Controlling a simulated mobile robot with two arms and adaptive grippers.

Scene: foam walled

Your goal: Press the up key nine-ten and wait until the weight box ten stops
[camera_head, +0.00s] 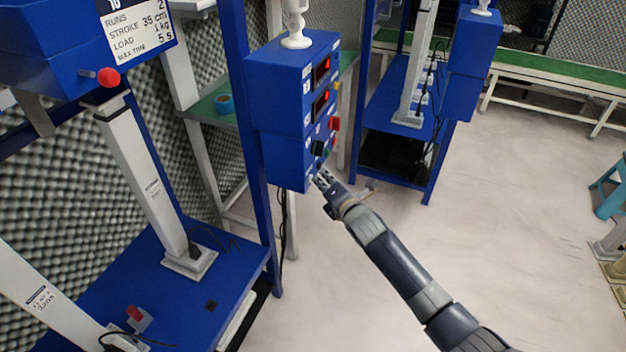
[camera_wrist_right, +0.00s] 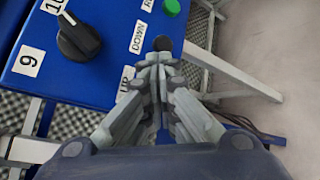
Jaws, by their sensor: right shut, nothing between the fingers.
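The blue control box (camera_head: 270,110) hangs on a blue post, with red displays and several keys on its right face. The weight box ten (camera_head: 45,60) is at the upper left, labelled 35 cm stroke and 1 kg load. My right gripper (camera_head: 322,180) is shut and empty at the box's lower edge. In the right wrist view, my shut fingertips (camera_wrist_right: 158,62) are at the panel beside the UP label (camera_wrist_right: 124,82). A round black key (camera_wrist_right: 163,43) shows just past them near the DOWN label (camera_wrist_right: 138,38). The up key itself is hidden by my fingers, and contact cannot be told. My left gripper is out of view.
A black selector knob (camera_wrist_right: 78,38) sits between labels 9 and 10, with a green button (camera_wrist_right: 171,7) beyond. A blue lower shelf (camera_head: 200,285) carries white columns. A second blue rig (camera_head: 405,100) stands behind. The floor (camera_head: 480,210) at right is largely clear.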

